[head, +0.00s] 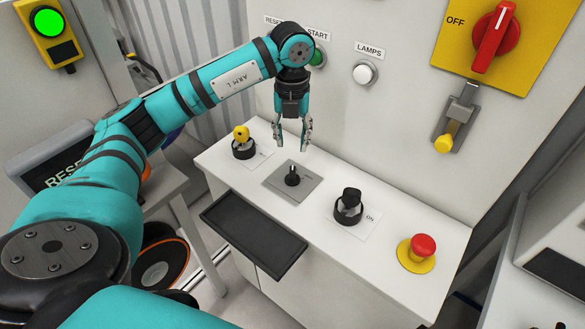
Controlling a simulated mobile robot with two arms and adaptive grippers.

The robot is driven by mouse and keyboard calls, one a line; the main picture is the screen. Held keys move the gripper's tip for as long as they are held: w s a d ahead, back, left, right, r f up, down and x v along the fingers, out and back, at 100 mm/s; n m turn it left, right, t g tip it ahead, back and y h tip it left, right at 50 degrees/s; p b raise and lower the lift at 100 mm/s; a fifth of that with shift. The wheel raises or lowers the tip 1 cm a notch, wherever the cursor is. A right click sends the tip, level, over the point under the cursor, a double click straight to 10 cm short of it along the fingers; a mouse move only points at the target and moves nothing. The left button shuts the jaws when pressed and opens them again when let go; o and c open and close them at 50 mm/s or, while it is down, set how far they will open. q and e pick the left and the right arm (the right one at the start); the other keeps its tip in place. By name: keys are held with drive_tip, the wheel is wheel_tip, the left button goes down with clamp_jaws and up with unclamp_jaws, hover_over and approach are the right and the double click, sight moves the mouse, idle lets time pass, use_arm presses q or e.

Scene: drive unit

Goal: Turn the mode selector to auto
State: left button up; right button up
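My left gripper (292,146) hangs pointing down over the back of the white console (408,213). Its two fingers are apart with nothing between them. Three controls stand along the console top: a black-based knob with a yellow top (242,145) at left, a small black knob (292,177) on a grey plate, and a larger black knob (348,203) beside a label reading ON. The small labels are too blurred to tell which one is the mode selector or its setting. The gripper appears above and behind the small black knob, apart from it. My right gripper is out of view.
A red mushroom button (423,246) on a yellow base is at the console's right end. A black tray (253,233) juts from its front. On the wall are a white LAMPS button (365,72), a green button (318,57) and a red rotary switch (495,37).

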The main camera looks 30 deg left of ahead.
sight(292, 174)
use_arm(q)
wheel_tip(292, 174, down, 12)
drive_tip(key=shift+r+p, duration=0.25)
drive_tip(key=shift+p, duration=1)
drive_tip(key=shift+c, duration=0.4)
clamp_jaws()
